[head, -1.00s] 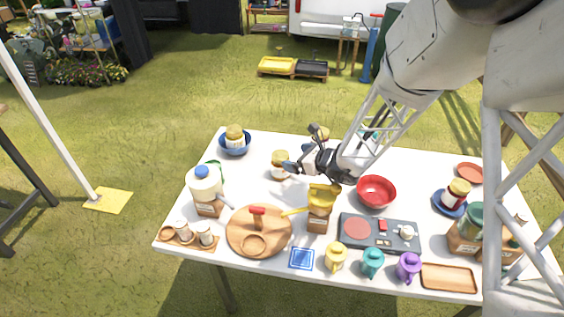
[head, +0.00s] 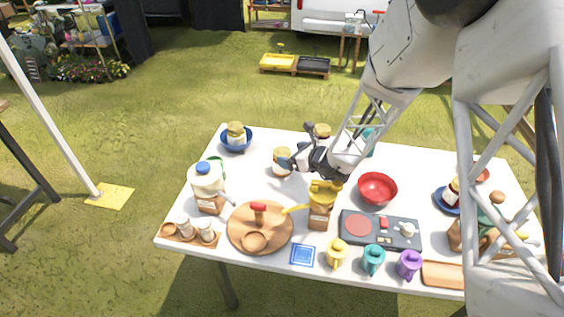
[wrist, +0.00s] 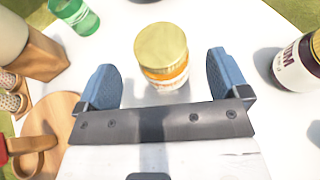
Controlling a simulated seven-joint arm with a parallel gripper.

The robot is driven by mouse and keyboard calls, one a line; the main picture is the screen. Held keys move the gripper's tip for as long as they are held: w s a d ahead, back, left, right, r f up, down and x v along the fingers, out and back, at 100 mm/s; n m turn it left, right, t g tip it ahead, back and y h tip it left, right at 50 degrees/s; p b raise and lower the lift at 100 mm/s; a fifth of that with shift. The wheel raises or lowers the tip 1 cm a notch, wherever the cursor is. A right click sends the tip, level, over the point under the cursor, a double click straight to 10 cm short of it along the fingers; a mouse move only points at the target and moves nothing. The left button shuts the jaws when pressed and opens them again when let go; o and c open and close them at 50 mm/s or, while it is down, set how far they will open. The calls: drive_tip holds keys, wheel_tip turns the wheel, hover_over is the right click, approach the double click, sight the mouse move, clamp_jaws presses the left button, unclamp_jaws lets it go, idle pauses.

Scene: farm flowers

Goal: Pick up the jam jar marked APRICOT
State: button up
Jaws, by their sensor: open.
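A jam jar with a gold lid (wrist: 163,48) and a white and orange label stands between the fingers of my gripper (wrist: 160,68) in the wrist view. The fingers are open, with a gap on either side of the jar. Its label text is too small to read. In the head view this jar (head: 282,157) stands on the table beside my gripper's fingertips. Another jar (head: 322,132) stands behind my gripper in the head view.
A jar (head: 235,131) sits in a blue bowl (head: 236,146) at the back left. A white-topped dispenser (head: 207,185), a wooden board (head: 240,236), a yellow-topped grinder (head: 321,205) and a red bowl (head: 377,188) stand nearby. Mugs line the front edge.

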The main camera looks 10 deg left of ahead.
sight(283, 152)
drive_tip(key=shift+a, duration=0.1)
idle(0.3)
drive_tip(key=shift+x, duration=2.55)
drive_tip(key=c, duration=1.3)
drive_tip(key=shift+r, duration=0.15)
drive_tip(key=shift+r, duration=4.95)
